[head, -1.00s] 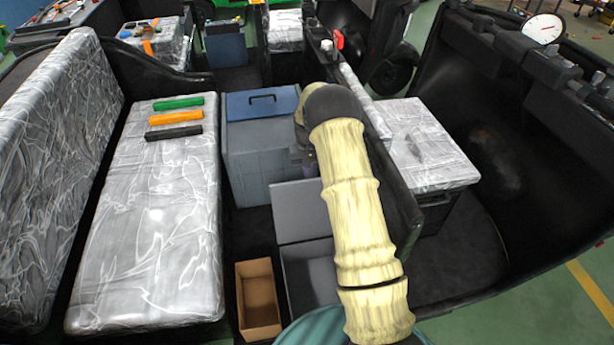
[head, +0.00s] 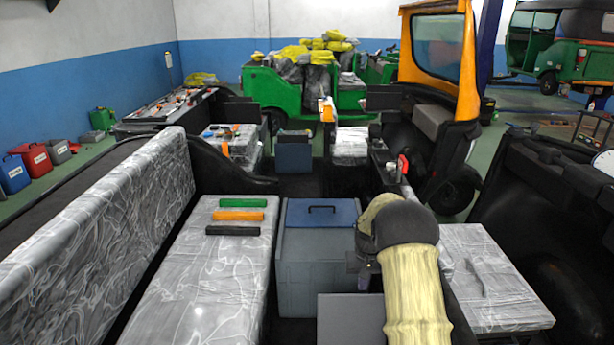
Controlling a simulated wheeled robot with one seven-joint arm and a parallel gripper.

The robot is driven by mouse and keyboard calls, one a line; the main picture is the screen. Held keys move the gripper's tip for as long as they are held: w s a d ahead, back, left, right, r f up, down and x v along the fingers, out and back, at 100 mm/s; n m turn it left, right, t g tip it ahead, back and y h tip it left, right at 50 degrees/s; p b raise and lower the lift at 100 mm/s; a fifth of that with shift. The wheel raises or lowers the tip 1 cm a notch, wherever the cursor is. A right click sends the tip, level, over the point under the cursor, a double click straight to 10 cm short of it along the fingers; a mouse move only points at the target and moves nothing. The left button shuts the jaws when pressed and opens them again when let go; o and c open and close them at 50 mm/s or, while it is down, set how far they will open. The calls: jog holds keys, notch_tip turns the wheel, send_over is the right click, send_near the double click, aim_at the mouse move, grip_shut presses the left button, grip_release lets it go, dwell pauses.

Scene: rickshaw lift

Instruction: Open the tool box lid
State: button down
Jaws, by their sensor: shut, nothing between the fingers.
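The tool box (head: 312,285) is a grey box standing between the seats in the middle of the head view. Its blue lid (head: 335,218) has a black handle (head: 321,208) and looks closed. My gripper (head: 364,266) is small and mostly hidden at the end of my yellow-sleeved arm. It is shut and empty, close to the right side of the tool box and lower in the picture than the lid handle. I cannot tell whether it touches the box.
A wrapped seat (head: 190,285) on the left carries a green bar (head: 243,203), an orange bar (head: 238,216) and a black bar (head: 233,230). A wrapped block (head: 495,280) stands right of my arm. A grey panel (head: 350,320) lies in front of the tool box.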

jog(key=s+a+r+p, duration=0.2)
jog(key=s+r+p, duration=0.1)
jog(key=s+r, duration=0.4)
jog(key=s+a+r+t+p, duration=0.1)
jog(key=s+a+r+p, duration=0.1)
jog(key=s+r, duration=0.5)
jog(key=s+a+r+n+t+p, duration=0.1)
jog(key=s+a+r+p, duration=0.2)
jog(key=s+r, duration=0.5)
jog(key=s+p, duration=0.1)
jog(key=s, duration=0.6)
jog(key=shift+s+p, duration=0.3)
jog(key=shift+p, duration=0.1)
jog(key=c, duration=2.1)
grip_release()
